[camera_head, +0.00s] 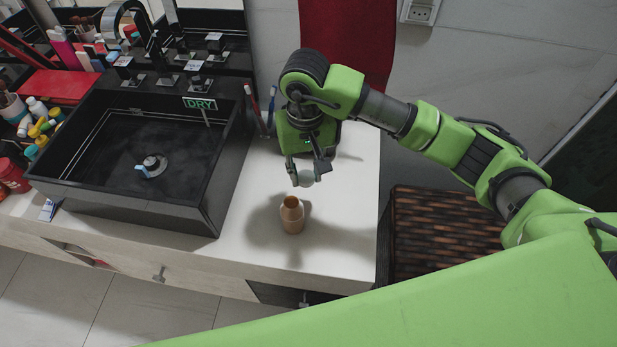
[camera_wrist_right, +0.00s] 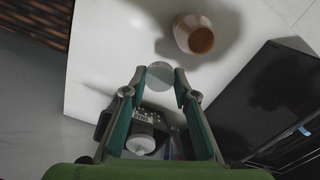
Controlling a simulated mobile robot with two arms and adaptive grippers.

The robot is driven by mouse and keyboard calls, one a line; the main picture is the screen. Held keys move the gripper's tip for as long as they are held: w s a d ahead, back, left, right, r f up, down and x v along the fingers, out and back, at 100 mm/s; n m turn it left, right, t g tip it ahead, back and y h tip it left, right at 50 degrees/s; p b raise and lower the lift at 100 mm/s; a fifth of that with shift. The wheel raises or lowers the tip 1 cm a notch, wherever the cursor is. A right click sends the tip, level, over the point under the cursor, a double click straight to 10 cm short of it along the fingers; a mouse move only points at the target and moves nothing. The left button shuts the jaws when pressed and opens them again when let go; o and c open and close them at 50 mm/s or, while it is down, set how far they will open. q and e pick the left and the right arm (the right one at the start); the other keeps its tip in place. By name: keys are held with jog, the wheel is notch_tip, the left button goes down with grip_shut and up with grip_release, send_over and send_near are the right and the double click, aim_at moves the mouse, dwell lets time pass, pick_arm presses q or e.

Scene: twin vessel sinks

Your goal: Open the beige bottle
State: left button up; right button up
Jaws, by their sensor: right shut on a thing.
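The beige bottle (camera_head: 292,215) stands upright on the white countertop, and its open brown neck faces up with no cap on it. It also shows in the wrist view (camera_wrist_right: 194,36), ahead of the fingertips and to the right. My right gripper (camera_head: 306,172) is shut on a pale round cap (camera_head: 305,178), held above the counter just behind the bottle and apart from it. In the wrist view the cap (camera_wrist_right: 160,74) sits between the fingertips of the right gripper (camera_wrist_right: 161,84). My left gripper is not in view.
A black vessel sink (camera_head: 130,150) with a "DRY" sign (camera_head: 200,104) stands left of the bottle. Toothbrushes (camera_head: 262,110) stand behind. A dark woven basket (camera_head: 440,232) is right of the counter. The counter is clear in front and to the right of the bottle.

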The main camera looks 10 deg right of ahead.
jog(key=p, duration=0.1)
send_over(306, 203)
notch_tip(306, 203, down, 5)
jog(key=shift+s+d+f, duration=0.1)
jog(key=shift+f, duration=0.1)
notch_tip(306, 203, down, 4)
jog(key=shift+f+p, duration=0.2)
jog(key=shift+p, duration=0.45)
jog(key=shift+f, duration=0.1)
jog(key=shift+f+b, duration=0.1)
jog(key=shift+b, duration=0.2)
jog(key=o, duration=1.2)
